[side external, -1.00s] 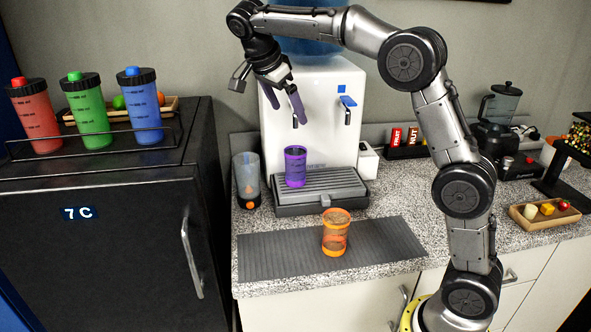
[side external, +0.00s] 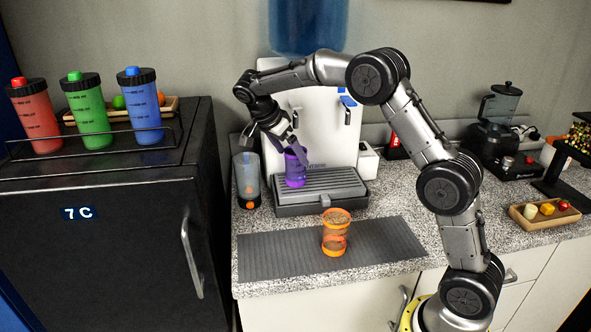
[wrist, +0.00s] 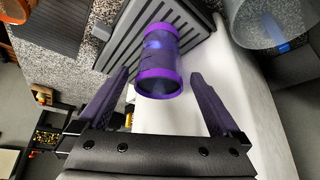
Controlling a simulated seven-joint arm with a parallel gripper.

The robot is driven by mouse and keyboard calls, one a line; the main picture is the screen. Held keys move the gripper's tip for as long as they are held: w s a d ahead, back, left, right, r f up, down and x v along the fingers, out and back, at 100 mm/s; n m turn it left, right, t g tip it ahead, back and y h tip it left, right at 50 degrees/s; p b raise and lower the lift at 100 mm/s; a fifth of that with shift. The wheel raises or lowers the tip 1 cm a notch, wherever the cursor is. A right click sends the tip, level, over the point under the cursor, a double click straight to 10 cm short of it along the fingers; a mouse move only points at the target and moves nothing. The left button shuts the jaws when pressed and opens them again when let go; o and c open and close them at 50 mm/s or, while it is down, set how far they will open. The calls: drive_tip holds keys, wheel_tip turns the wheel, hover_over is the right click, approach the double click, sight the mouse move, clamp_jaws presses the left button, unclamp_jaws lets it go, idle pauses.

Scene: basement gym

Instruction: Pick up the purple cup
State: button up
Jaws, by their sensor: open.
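The purple cup (side external: 295,170) stands upright on the drip tray (side external: 322,186) of the white water dispenser. In the wrist view the cup (wrist: 160,62) lies ahead of my gripper (wrist: 163,75), roughly between the two fingertips, with a gap on both sides. My gripper (side external: 287,151) is open and empty, at the height of the cup's top in the side view. Part of the cup's upper edge is hidden behind a finger there.
A clear cup (side external: 246,178) with an orange item stands left of the drip tray. An orange cup (side external: 336,233) stands on the grey mat (side external: 275,258) in front. The dispenser body (side external: 330,125) rises close behind the purple cup.

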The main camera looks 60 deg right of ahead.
sight(294, 162)
drive_tip(key=x, duration=0.5)
drive_tip(key=shift+a+f, duration=0.1)
drive_tip(key=shift+a, duration=0.1)
drive_tip(key=shift+w, duration=0.1)
clamp_jaws()
drive_tip(key=shift+a, duration=0.1)
drive_tip(key=shift+a+r, duration=0.2)
drive_tip(key=shift+r, duration=0.2)
drive_tip(key=w+a+r, duration=0.1)
drive_tip(key=a+r, duration=0.2)
drive_tip(key=a, duration=0.3)
drive_tip(key=w+a+r, duration=0.1)
drive_tip(key=a+r, duration=0.3)
drive_tip(key=a, duration=0.3)
drive_tip(key=shift+w+a, duration=0.15)
drive_tip(key=shift+w, duration=0.25)
